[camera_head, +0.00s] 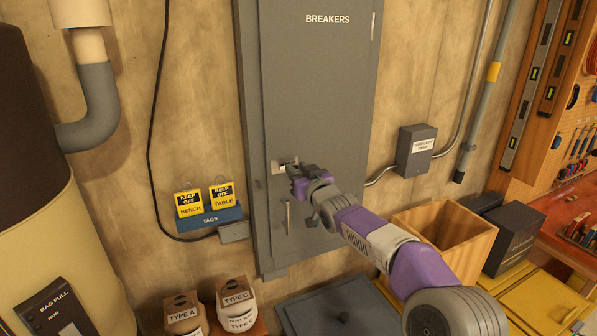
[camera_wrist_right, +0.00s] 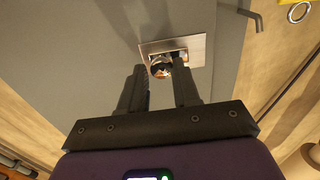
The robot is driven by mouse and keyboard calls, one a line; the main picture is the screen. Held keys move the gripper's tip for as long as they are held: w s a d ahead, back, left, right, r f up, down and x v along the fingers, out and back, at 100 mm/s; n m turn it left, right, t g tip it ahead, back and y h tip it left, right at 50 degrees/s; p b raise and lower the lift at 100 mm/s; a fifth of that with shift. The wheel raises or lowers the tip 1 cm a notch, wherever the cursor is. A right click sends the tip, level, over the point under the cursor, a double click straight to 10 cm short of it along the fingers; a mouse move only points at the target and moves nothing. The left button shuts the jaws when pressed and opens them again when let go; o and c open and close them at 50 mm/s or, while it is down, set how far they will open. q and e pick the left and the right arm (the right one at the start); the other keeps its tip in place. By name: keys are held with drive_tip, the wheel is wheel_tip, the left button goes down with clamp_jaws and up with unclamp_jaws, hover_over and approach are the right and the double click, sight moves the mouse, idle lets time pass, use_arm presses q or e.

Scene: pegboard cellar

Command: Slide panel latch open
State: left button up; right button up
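The grey breaker panel (camera_head: 315,90), labelled BREAKERS, stands shut against the wall. Its latch has a small pale metal plate (camera_head: 279,167) near the door's left edge. In the wrist view the latch plate (camera_wrist_right: 196,45) carries a round shiny knob (camera_wrist_right: 160,68). My right gripper (camera_head: 293,172) is at the latch, partly hiding it in the head view. In the wrist view its two dark fingers are apart, with the knob showing in the gap between the tips. I cannot tell whether either finger touches it. My left gripper is not in view.
A thin bar handle (camera_head: 288,217) sits on the panel below the latch. A blue tag holder (camera_head: 209,221) with yellow signs is at the left. A grey box (camera_head: 415,150) and an open wooden bin (camera_head: 440,232) are at the right. Jars (camera_head: 237,305) stand below.

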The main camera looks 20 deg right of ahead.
drive_tip(key=o, duration=0.3)
drive_tip(key=shift+d, duration=0.25)
drive_tip(key=shift+a, duration=0.1)
drive_tip(key=shift+s, duration=0.3)
drive_tip(key=shift+s+b, duration=1.4)
drive_tip(key=shift+s, duration=2.15)
